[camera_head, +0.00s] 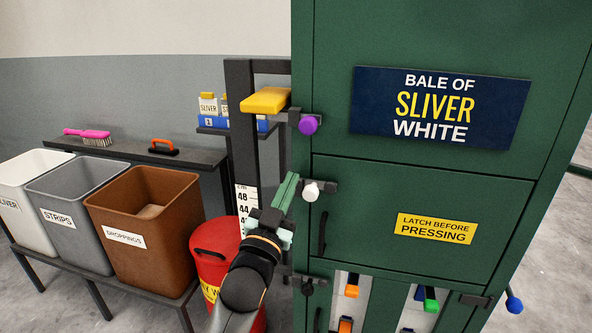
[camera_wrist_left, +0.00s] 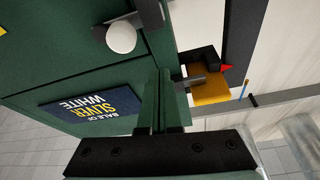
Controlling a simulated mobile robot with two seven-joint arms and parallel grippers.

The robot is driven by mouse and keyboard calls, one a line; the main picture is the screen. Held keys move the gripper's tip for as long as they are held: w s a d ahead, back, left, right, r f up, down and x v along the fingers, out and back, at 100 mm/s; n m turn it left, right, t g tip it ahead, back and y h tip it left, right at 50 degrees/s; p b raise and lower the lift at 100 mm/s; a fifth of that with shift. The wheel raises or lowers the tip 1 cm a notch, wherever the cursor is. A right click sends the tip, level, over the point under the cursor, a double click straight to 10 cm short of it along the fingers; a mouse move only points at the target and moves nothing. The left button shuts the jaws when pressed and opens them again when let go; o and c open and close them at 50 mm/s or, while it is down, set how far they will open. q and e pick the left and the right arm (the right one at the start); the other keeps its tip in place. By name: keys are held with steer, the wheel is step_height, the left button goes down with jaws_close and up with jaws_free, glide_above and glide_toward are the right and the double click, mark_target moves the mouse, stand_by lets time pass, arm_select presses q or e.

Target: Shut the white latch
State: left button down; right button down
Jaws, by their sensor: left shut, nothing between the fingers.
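The white latch (camera_head: 310,191) has a round white knob on a dark bar that lies roughly level at the upper left of the green lower door (camera_head: 365,222). In the left wrist view the white knob (camera_wrist_left: 121,38) shows at the upper left. My left gripper (camera_head: 292,180) is shut and empty, just left of the knob in the head view. The wrist view shows the fingertips (camera_wrist_left: 160,75) a little apart from the knob. How far the bar reaches over the door's edge is hard to tell. My right gripper is not in view.
A purple-knobbed latch (camera_head: 308,124) sits above, beside a yellow block (camera_head: 266,100) on a dark post. A red bin (camera_head: 214,248) stands behind my left arm. A brown bin (camera_head: 150,240) stands farther left. Orange and green handles show below the door.

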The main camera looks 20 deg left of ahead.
arm_select(q)
steer(key=shift+d+v, duration=0.2)
steer(key=shift+v, duration=1.75)
steer(key=shift+r, duration=0.1)
steer(key=s+d+f+g+h+p, duration=0.1)
steer(key=s+f+g, duration=0.2)
steer(key=f, duration=0.7)
steer(key=s+d+f+g+p, duration=0.1)
steer(key=s+f+g, duration=0.2)
steer(key=f, duration=0.6)
steer(key=s+f+g+h+p, duration=0.1)
steer(key=s+f+g, duration=0.5)
steer(key=s+f, duration=1.1)
steer(key=shift+s+d+f+g+p, duration=0.25)
steer(key=shift+s+d+g+p, duration=0.1)
steer(key=shift+s+p, duration=0.5)
